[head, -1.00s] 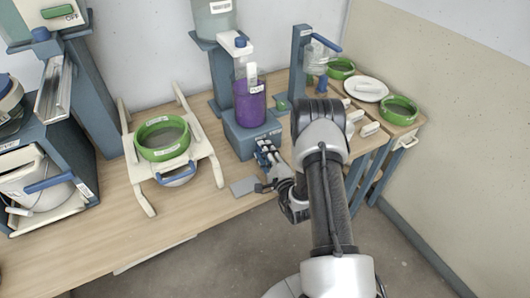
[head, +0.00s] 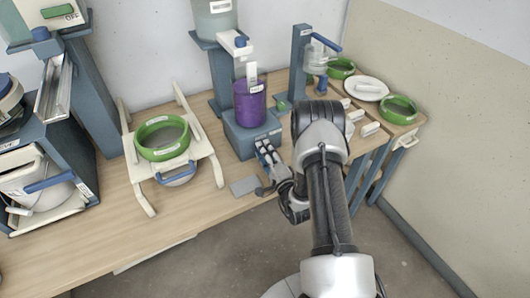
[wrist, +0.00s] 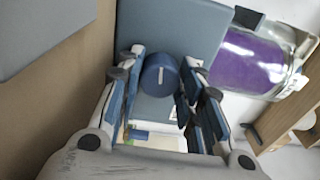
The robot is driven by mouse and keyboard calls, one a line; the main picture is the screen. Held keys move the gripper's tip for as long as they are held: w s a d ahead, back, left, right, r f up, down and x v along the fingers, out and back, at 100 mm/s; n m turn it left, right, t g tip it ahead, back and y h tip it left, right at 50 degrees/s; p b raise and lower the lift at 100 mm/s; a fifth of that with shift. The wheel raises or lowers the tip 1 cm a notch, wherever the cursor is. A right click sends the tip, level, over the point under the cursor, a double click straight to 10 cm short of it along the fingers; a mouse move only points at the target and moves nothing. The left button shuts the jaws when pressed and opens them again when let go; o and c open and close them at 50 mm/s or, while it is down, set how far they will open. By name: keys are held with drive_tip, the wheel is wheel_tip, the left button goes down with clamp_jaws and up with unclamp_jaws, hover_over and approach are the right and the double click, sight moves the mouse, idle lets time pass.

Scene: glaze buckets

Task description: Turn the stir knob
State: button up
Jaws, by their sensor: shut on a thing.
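The stir knob (wrist: 158,76) is a round blue knob with a white line on its face, seen in the wrist view. It sits on the front of the blue-grey stirrer base (head: 243,138). My gripper (wrist: 163,82) has its fingers on both sides of the knob and is shut on it. The white line points nearly straight up and down in the wrist view. In the head view my gripper (head: 266,150) is at the base's front, and its fingers hide the knob. A clear jar of purple glaze (head: 250,106) stands on the base and also shows in the wrist view (wrist: 245,65).
A green-rimmed sieve (head: 162,139) rests on a cream rack (head: 202,150) to the left. A grey plate (head: 245,186) lies at the table's front edge below my gripper. A blue stand (head: 298,65) and small white blocks (head: 370,129) are to the right.

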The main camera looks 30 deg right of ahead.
drive_tip(key=o, duration=0.8)
drive_tip(key=s, duration=1.2)
drive_tip(key=shift+a+f, duration=0.1)
drive_tip(key=shift+a, duration=0.15)
